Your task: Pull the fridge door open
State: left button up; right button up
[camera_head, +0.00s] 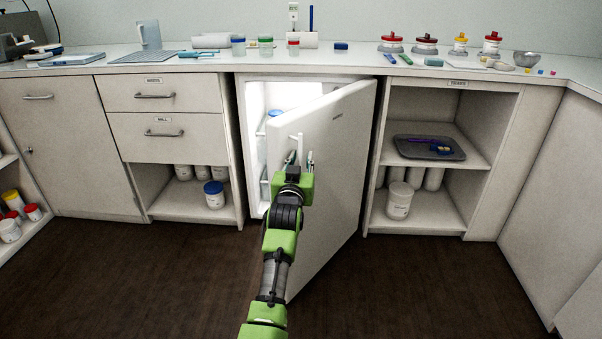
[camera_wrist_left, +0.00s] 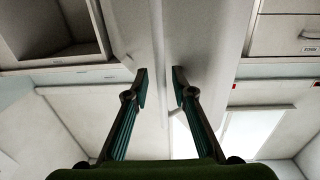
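The white fridge door (camera_head: 335,165) stands ajar, swung out toward me from its right side. The lit fridge interior (camera_head: 255,105) shows to its left. A pale upright handle (camera_head: 299,143) is near the door's free left edge. My left gripper (camera_head: 301,158) is at this handle, with one finger on each side. In the left wrist view the two fingertips (camera_wrist_left: 160,86) are apart with a pale upright strip between them; firm contact does not show. The lower handle is hidden by my gripper. My right gripper is not in view.
Drawers (camera_head: 160,112) and a cabinet are left of the fridge. An open shelf unit with a dark tray (camera_head: 428,149) is to its right. The countertop (camera_head: 345,61) above holds jars and tools. The dark floor (camera_head: 130,280) in front is clear.

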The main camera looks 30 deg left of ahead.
pick_arm(q)
jog(key=shift+r, duration=0.45)
